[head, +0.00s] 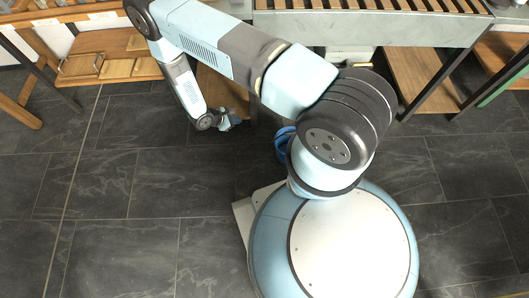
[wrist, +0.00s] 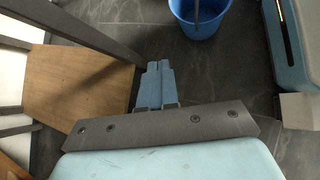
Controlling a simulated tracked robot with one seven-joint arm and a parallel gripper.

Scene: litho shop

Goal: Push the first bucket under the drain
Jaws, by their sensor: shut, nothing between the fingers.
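A blue bucket (wrist: 200,27) stands on the dark floor at the top of the wrist view, cut off by the picture edge. A thin grey bar, perhaps its handle, crosses its mouth. In the head view only a blue sliver of the bucket (head: 283,143) shows, mostly hidden behind my arm. My gripper (wrist: 155,68) is shut and empty, low over the floor. The bucket is apart from the fingertips, beyond them and to the right in the wrist view. In the head view my gripper (head: 231,121) is left of the bucket. I cannot make out a drain.
A slatted table (head: 390,28) stands along the back, with dark legs and a low wooden shelf (head: 415,75). A wooden shelf (wrist: 80,85) and dark legs lie close left of my gripper in the wrist view. The tiled floor (head: 130,200) at left is clear.

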